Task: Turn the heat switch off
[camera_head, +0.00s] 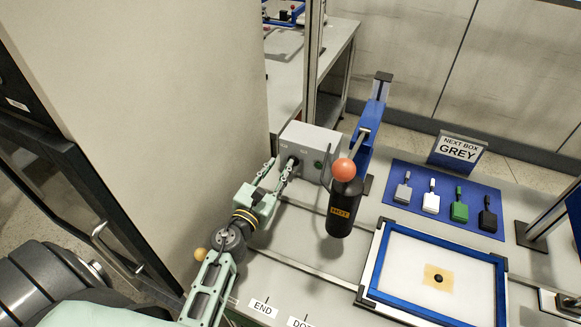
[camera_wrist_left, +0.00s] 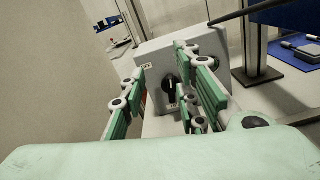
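The heat switch is a black rotary knob (camera_wrist_left: 174,88) on the front face of a grey control box (camera_wrist_left: 190,58). In the head view the box (camera_head: 314,139) stands at the back left of the bench. The knob's exact setting is too small to tell. My left gripper (camera_head: 280,169) is at the box's front. In the left wrist view its green-padded fingers (camera_wrist_left: 165,103) are spread apart, with the knob showing between them and no clear contact. The gripper is open and empty. My right gripper is not in view.
Right of the box are a black cylinder marked HOT (camera_head: 343,211), a lever with an orange ball (camera_head: 344,170) and a blue press stand (camera_head: 369,125). A blue-framed tray (camera_head: 456,238) and a blue mat with coloured tags (camera_head: 418,208) lie further right. A beige wall (camera_head: 160,110) is close on the left.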

